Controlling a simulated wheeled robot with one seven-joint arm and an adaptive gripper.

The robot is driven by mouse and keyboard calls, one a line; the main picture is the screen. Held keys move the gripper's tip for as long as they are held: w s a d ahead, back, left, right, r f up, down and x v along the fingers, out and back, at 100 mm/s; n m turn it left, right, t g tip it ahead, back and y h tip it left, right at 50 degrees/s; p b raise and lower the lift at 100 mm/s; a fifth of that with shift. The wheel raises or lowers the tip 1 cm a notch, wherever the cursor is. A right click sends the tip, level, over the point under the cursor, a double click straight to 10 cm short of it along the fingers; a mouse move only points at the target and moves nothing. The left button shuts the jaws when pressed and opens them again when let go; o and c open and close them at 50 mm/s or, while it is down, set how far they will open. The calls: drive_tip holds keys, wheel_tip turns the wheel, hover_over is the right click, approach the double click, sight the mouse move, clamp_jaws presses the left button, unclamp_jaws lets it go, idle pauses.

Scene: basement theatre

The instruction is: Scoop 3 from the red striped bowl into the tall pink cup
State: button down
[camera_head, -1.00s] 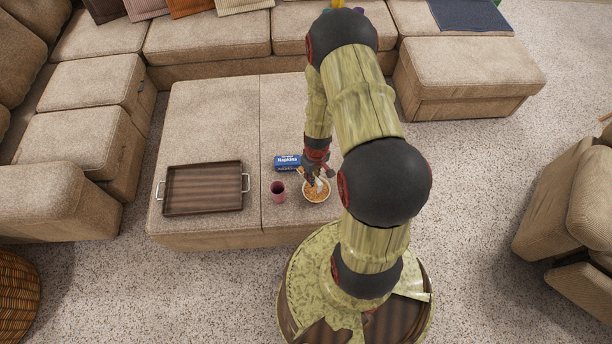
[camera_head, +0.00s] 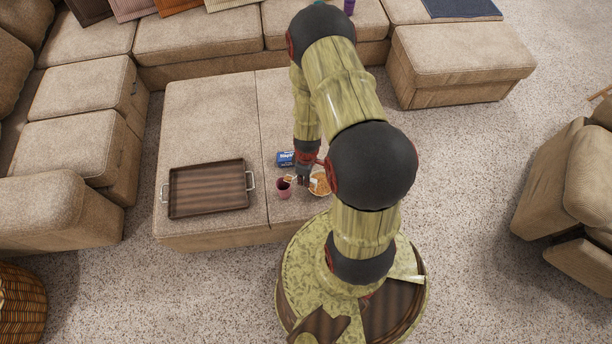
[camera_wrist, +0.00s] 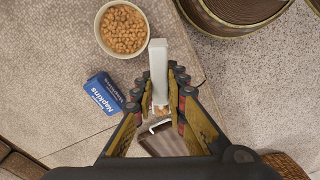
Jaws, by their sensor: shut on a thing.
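My gripper (camera_wrist: 161,98) is shut on a white scoop (camera_wrist: 158,66), whose long flat handle shows in the wrist view. A little orange-brown food shows at the scoop's far end, between the fingers. In the head view, my gripper (camera_head: 303,181) is between the tall pink cup (camera_head: 283,190) and the bowl (camera_head: 319,194), with a pale end of the scoop near the cup's rim. I cannot tell whether they touch. The bowl (camera_wrist: 98,40) is white-rimmed and holds orange-brown pieces; its stripes do not show clearly. My arm hides part of it. I cannot make out the cup in the wrist view.
A blue napkin pack (camera_head: 285,158) lies behind the cup; it also shows in the wrist view (camera_wrist: 104,93). A dark wooden tray (camera_head: 207,190) with metal handles lies at left on the beige ottoman (camera_head: 215,110). Sofas stand around it.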

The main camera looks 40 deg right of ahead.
drive_tip(key=shift+w+a+f+p, duration=0.1)
drive_tip(key=shift+f+p, duration=0.15)
drive_tip(key=shift+f, duration=0.15)
drive_tip(key=shift+w+a+f+p, duration=0.1)
drive_tip(key=shift+f+p, duration=0.15)
drive_tip(key=shift+f, duration=0.15)
drive_tip(key=shift+w+a+f+b, duration=0.2)
drive_tip(key=shift+w+b, duration=0.1)
drive_tip(key=shift+b, duration=0.6)
drive_tip(key=shift+w+a+g+b, duration=0.15)
drive_tip(key=shift+g+b, duration=0.25)
drive_tip(key=shift+b, duration=0.75)
drive_tip(key=shift+r+h+b, duration=0.2)
drive_tip(key=shift+h+b, duration=0.2)
drive_tip(key=shift+b, duration=1.15)
